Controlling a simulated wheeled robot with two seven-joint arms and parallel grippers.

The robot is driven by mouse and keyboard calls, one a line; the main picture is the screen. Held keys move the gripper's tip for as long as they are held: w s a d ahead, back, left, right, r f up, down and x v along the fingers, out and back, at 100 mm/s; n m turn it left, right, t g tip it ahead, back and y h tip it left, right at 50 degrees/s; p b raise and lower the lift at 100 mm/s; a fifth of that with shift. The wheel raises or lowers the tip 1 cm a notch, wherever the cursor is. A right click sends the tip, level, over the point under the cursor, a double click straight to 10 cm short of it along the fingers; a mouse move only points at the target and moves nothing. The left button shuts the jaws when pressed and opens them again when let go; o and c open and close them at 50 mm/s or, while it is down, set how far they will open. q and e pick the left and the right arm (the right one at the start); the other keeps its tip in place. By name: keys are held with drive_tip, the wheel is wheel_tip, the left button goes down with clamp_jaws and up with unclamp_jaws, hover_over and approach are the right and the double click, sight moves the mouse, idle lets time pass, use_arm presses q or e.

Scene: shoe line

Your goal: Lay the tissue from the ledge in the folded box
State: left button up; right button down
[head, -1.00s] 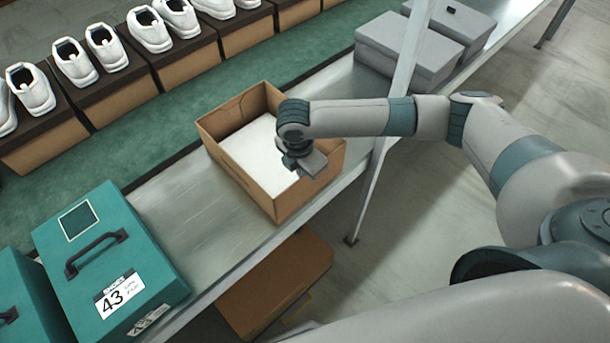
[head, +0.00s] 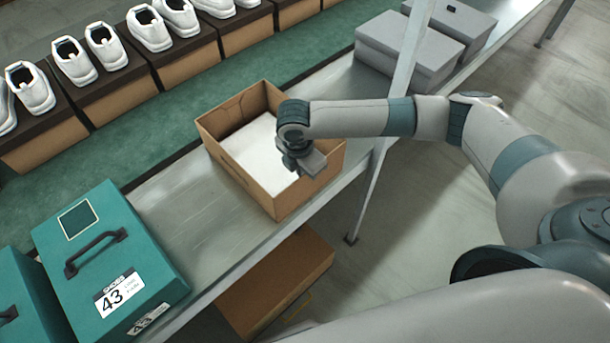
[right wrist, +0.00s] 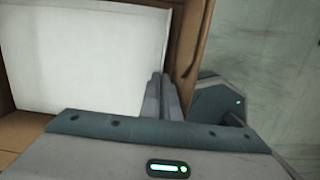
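The folded box (head: 232,173), open brown cardboard, stands on the metal ledge. The tissue (head: 250,145) is a flat white sheet inside it, covering much of the floor; in the right wrist view the tissue (right wrist: 85,55) reaches the fingers. My right gripper (head: 300,172) is over the box's near right part. In the right wrist view its fingers (right wrist: 161,95) are together at the tissue's right edge, beside the box wall (right wrist: 200,45). They look shut on that edge, though the contact is partly hidden. My left gripper is not in view.
A teal shoe box (head: 150,245) marked 43 stands left on the ledge. Grey boxes (head: 410,50) stand behind a metal post (head: 385,130). White shoes on brown boxes line the green belt (head: 160,110). Bare ledge (head: 185,210) lies left of the folded box.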

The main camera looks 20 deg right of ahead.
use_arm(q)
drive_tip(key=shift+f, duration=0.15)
use_arm(e)
drive_tip(key=shift+f, duration=0.75)
drive_tip(key=c, duration=1.9)
unclamp_jaws()
drive_tip(key=shift+c, duration=0.2)
drive_tip(key=shift+r, duration=0.1)
